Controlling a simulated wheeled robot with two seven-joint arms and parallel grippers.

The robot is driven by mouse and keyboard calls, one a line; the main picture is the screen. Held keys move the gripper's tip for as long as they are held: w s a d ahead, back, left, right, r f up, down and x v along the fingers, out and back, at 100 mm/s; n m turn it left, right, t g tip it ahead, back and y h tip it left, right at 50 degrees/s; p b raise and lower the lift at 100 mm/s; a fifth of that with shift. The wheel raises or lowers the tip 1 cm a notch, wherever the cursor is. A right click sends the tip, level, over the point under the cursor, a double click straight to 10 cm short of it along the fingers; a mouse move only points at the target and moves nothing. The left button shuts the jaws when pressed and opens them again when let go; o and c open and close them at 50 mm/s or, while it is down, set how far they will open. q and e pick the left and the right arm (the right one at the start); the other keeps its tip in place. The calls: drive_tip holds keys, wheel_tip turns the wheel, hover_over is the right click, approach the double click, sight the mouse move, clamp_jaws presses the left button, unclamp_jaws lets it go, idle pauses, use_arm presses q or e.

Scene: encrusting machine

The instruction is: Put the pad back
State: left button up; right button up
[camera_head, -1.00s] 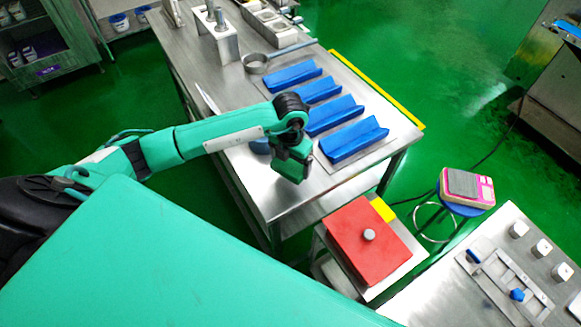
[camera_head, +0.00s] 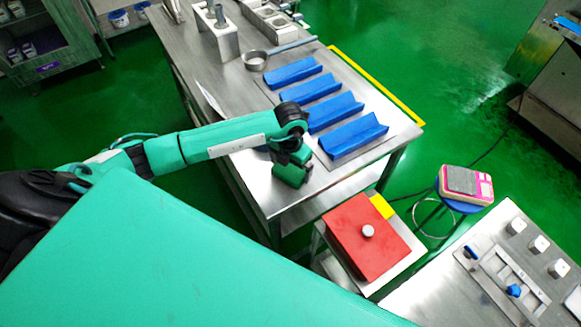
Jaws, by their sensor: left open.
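Several blue angled pieces lie in a row on a thin metal sheet (camera_head: 375,151) on the steel table; the nearest blue piece (camera_head: 352,136) is at its front end. I cannot tell which thing is the pad. My left gripper (camera_head: 291,181) is over the table's front part, left of the nearest blue piece and apart from it. It points down and is open, with nothing seen in it. The forearm hides part of the table and the left end of one blue piece. My right gripper is not in view.
A red box lid with a grey knob (camera_head: 368,231) and a yellow piece (camera_head: 382,207) sit on a low stand in front of the table. A pink scale (camera_head: 466,184) stands on a stool at right. A round metal pan (camera_head: 255,60) lies behind the blue pieces.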

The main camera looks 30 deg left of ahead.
sight(290, 169)
use_arm(q)
wheel_tip(290, 169, up, 11)
drive_tip(key=b, duration=0.3)
idle(0.4)
